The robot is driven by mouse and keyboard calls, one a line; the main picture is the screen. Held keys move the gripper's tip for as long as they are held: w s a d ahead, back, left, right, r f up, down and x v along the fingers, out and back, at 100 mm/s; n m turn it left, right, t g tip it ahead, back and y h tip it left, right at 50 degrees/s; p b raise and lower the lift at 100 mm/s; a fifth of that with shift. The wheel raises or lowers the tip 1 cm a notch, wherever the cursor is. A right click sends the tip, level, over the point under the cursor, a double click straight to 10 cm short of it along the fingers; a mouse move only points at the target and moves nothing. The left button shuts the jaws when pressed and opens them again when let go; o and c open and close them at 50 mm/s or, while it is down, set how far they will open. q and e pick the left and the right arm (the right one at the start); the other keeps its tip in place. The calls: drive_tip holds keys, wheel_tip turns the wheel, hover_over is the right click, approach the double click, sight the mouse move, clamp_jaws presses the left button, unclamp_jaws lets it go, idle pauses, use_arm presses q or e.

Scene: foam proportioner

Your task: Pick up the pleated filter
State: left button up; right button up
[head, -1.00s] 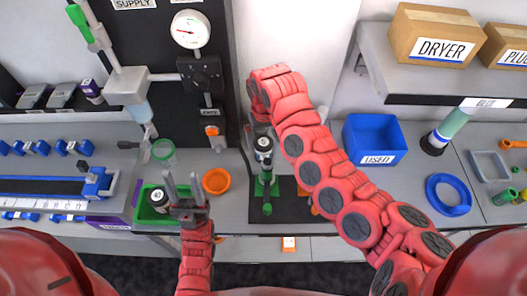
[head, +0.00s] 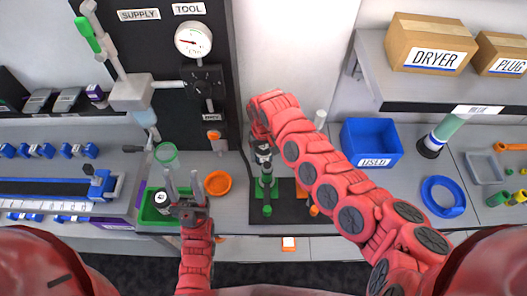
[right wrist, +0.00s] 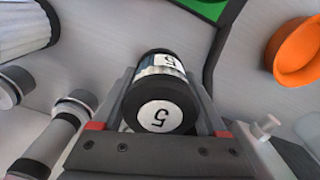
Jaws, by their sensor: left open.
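A black-capped cylinder marked 5 (right wrist: 160,108), with a pale band, lies between the two fingers of my right gripper (right wrist: 163,80); they appear closed on its sides. In the head view this cylinder (head: 262,154) shows just above a green stand (head: 266,188), and my right arm partly hides it. I cannot read from its side whether it is pleated. A white ribbed piece (right wrist: 24,28) is cut off at the upper left of the right wrist view.
A round orange dish (head: 218,183) sits right of my left gripper. A blue bin marked USED (head: 372,140) and a blue ring (head: 442,195) stand to the right. A black panel with a gauge (head: 193,40) rises behind. Boxes sit on a shelf (head: 440,88).

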drive_tip(key=c, duration=0.8)
drive_tip(key=shift+c, duration=0.2)
drive_tip(key=shift+r, duration=0.1)
